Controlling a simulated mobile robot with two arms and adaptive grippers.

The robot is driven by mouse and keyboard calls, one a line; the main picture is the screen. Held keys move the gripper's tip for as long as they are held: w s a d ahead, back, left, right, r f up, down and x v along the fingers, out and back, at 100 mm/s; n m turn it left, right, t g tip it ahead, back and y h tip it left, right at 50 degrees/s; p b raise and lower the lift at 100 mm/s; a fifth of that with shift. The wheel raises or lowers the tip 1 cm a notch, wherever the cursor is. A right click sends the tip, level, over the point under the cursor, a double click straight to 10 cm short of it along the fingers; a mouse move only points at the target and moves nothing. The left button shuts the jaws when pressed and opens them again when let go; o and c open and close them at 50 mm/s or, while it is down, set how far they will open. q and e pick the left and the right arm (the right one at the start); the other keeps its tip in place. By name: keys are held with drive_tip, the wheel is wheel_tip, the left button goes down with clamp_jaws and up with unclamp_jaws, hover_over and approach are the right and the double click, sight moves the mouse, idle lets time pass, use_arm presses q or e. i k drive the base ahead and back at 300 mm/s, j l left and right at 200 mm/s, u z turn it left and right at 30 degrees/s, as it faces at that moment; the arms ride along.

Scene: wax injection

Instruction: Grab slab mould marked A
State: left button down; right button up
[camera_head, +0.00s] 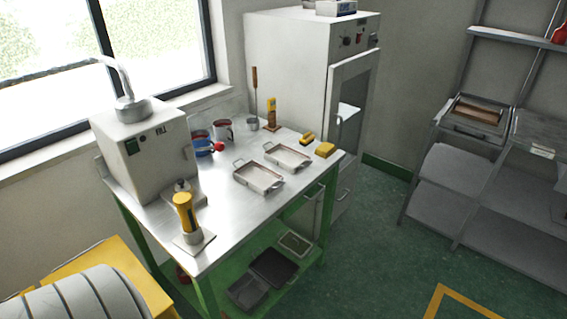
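Two shallow metal moulds with side handles lie on the steel-topped table. The nearer one (258,177) is left of the farther one (288,155), and they are close together. Another shallow metal tray with a brown inside (477,112) sits on the grey rack at the right. I cannot read a letter A on any of them, so I cannot tell which is the marked slab mould. Neither of my grippers shows in this view.
The table (225,225) also holds a white machine (145,150), a yellow-handled tool (185,215), mugs (223,130) and yellow blocks (325,150). A white cabinet (290,65) stands behind, its door ajar. Green floor (385,250) is open between table and rack (480,195).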

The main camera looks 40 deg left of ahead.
sight(260, 178)
drive_tip(key=i+l+u, duration=0.1)
drive_tip(key=i+u, duration=0.35)
drive_tip(key=i+l+u, duration=0.25)
drive_tip(key=i+u, duration=0.15)
drive_tip(key=i+l+u, duration=0.45)
drive_tip(key=i+j, duration=0.05)
